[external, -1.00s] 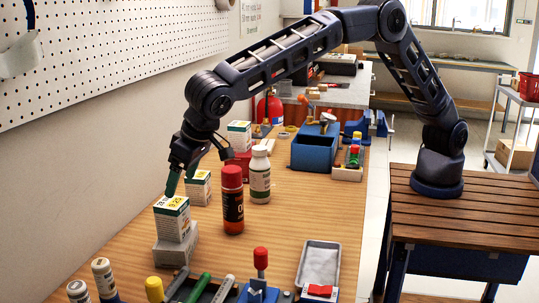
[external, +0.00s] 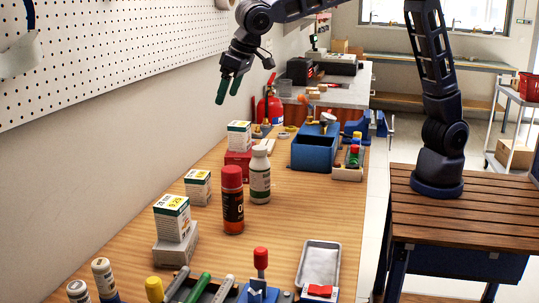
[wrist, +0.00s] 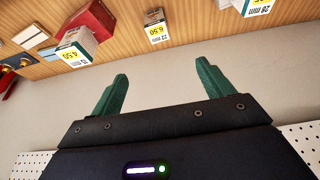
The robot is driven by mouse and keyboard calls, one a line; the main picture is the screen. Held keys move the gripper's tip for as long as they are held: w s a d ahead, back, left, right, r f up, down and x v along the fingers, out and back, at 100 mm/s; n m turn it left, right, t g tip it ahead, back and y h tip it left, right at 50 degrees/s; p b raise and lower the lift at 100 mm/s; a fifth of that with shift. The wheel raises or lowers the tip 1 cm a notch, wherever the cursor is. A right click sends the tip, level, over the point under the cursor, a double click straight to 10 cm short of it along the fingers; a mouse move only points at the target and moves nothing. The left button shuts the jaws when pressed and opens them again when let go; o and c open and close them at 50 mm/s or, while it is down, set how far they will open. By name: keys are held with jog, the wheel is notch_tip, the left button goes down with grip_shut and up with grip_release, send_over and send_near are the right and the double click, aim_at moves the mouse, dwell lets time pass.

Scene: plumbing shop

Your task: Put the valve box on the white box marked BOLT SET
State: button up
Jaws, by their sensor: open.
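A white-and-green carton (external: 172,219) with a yellow label stands upright on a whitish box (external: 177,251) at the near left of the bench. No BOLT SET lettering is legible on that box. The carton's label, partly reading 28 mm, shows at the top right of the wrist view (wrist: 262,6). A similar carton (external: 198,188) stands on the bench behind it; a third (external: 239,135) stands on a red box (external: 236,163). I cannot tell from lettering which is the valve box. My gripper (external: 228,91), with green fingers, is open and empty, raised above the bench's far left, apart from all cartons.
A red-capped bottle (external: 232,200) and a white bottle (external: 260,174) stand mid-bench. A blue bin (external: 314,149) is farther back. Tools and a grey tray (external: 319,264) lie at the near end. A pegboard wall (external: 110,60) borders the left side.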

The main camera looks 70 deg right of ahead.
jog(key=s+d+r, duration=0.3)
jog(key=s+d, duration=0.6)
jog(key=d, duration=0.5)
jog(key=s+d+r, duration=0.4)
jog(key=s+d, duration=0.5)
jog(key=d, duration=0.4)
jog(key=s+d+f, duration=0.4)
jog(key=s+d, duration=0.2)
jog(key=s, duration=0.5)
jog(key=s+d+f, duration=0.4)
jog(key=s+d, duration=0.2)
jog(key=s, duration=0.5)
jog(key=shift+s+d+f, duration=0.2)
jog(key=shift+s+f, duration=0.05)
jog(key=shift+f, duration=0.05)
